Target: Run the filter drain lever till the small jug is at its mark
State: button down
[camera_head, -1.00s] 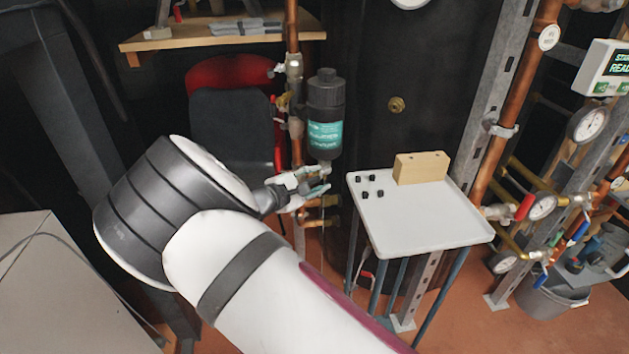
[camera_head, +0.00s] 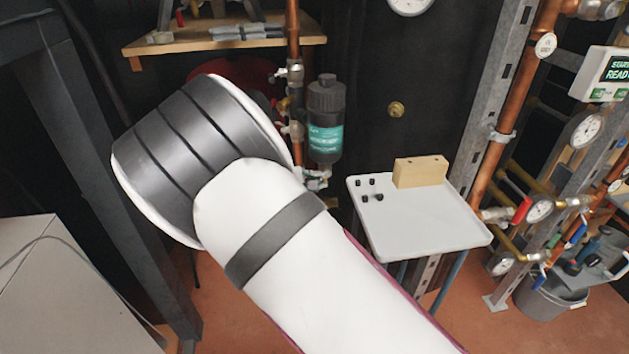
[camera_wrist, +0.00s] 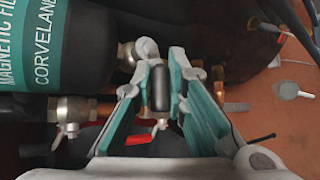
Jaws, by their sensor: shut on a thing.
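The magnetic filter (camera_head: 326,125) is a black canister with a teal label, on the copper pipe left of the white tray. It also shows at the upper left of the wrist view (camera_wrist: 85,45). In the wrist view my gripper (camera_wrist: 160,68) is shut on a small black cylindrical grip (camera_wrist: 157,92), which looks like the drain lever. A metal fitting (camera_wrist: 126,55) joins the filter's end beside the left finger.
The white tray (camera_head: 430,230) holds a wooden block (camera_head: 421,171) and several small black pieces. Gauges and pipes stand at right, with a grey bucket (camera_head: 552,297) on the floor. A wooden shelf (camera_head: 215,40) is behind.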

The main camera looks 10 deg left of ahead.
jog(key=c, duration=1.6)
grip_release()
jog(key=v, duration=1.2)
